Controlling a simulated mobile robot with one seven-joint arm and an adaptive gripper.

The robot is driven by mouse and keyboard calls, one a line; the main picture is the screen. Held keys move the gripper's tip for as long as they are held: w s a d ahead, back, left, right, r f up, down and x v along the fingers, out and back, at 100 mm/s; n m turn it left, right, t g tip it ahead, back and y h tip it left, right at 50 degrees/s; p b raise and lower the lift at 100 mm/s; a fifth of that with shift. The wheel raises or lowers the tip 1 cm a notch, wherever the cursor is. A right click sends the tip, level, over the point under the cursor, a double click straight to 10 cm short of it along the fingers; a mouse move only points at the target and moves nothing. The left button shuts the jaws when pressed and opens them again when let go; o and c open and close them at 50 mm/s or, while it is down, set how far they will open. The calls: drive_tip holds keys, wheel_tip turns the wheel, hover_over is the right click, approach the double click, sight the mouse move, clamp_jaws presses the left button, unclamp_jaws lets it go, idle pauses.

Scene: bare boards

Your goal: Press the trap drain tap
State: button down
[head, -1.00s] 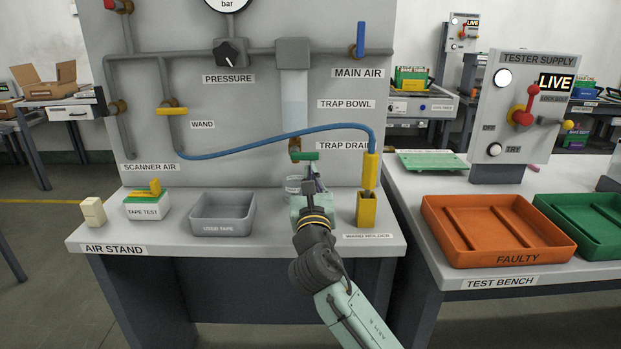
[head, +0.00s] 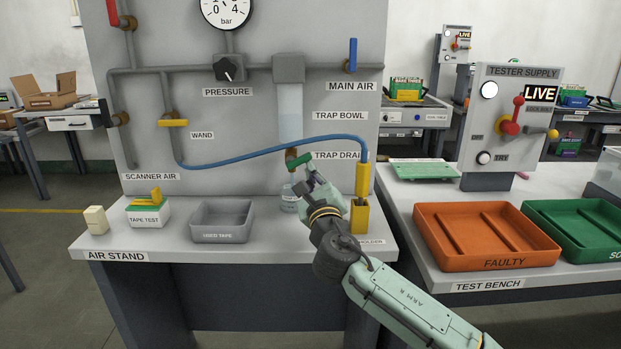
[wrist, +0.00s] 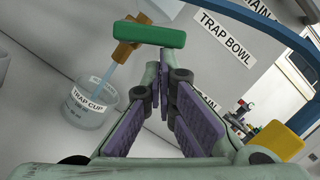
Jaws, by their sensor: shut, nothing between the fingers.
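The trap drain tap has a green bar handle (head: 299,160) on a brass fitting, below the clear trap bowl (head: 290,113). In the head view the handle slopes, its right end higher. It is also at the top of the wrist view (wrist: 150,33), with its brass body (wrist: 124,52) below. A pale bluish column (wrist: 106,75) runs from the body to the trap cup (wrist: 92,103). My gripper (head: 312,172) is shut and empty, just right of and below the handle; its fingertips (wrist: 163,72) point at it. I cannot tell whether they touch.
The blue hose (head: 270,148) crosses the panel above the tap to the yellow wand (head: 362,180) in its holder, close right of my gripper. A grey used tape tray (head: 222,220) stands left. The stand top between is clear.

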drive_tip(key=r+n, duration=0.1)
drive_tip(key=n, duration=0.1)
drive_tip(key=r+n+p, duration=0.1)
drive_tip(key=n, duration=0.1)
drive_tip(key=r+n+g+y, duration=0.1)
drive_tip(key=r+n, duration=0.1)
drive_tip(key=shift+a+p, duration=0.25)
drive_tip(key=shift+p, duration=0.15)
drive_tip(key=shift+a+r, duration=0.1)
approach(309, 155)
drive_tip(key=v, duration=0.3)
drive_tip(key=shift+s, duration=0.1)
idle(0.3)
